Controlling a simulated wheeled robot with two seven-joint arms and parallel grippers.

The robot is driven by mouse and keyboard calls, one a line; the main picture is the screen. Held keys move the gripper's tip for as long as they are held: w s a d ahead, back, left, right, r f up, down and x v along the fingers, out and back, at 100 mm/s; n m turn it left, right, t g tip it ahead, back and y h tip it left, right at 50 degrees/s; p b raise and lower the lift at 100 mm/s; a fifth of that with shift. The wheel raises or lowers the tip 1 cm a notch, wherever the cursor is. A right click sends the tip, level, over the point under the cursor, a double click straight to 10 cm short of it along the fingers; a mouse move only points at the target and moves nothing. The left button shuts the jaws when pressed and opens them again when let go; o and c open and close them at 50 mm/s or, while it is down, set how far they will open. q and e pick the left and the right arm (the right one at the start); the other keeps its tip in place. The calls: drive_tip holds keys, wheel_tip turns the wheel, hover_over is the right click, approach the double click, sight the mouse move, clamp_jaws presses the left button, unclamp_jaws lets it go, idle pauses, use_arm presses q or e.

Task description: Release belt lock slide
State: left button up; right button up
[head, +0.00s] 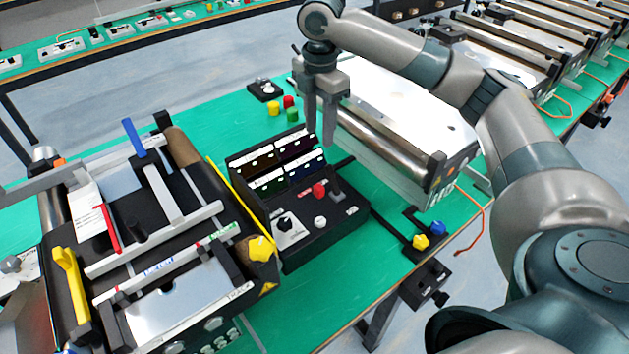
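The mini conveyor unit (185,187) stands on the green table at the left. It carries a blue upright handle (134,138), a red lever (108,229), a yellow handle (69,284) and a yellow knob (261,249). Beside it, a black control box (335,222) has a red knob (319,190), a black knob and dark panels. I cannot tell which part is the belt lock slide. My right gripper (321,138) points down above the table, behind the control box. Its fingers are apart with nothing visible between them.
A white-topped conveyor (400,110) stands right of the control box, under my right arm. Small red, yellow and green buttons (290,108) sit behind. Yellow and blue knobs (429,235) are at the front edge.

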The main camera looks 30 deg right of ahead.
drive_tip(key=p, duration=0.4)
approach(319, 187)
wheel_tip(319, 187, down, 8)
drive_tip(key=shift+f, duration=0.1)
idle(0.5)
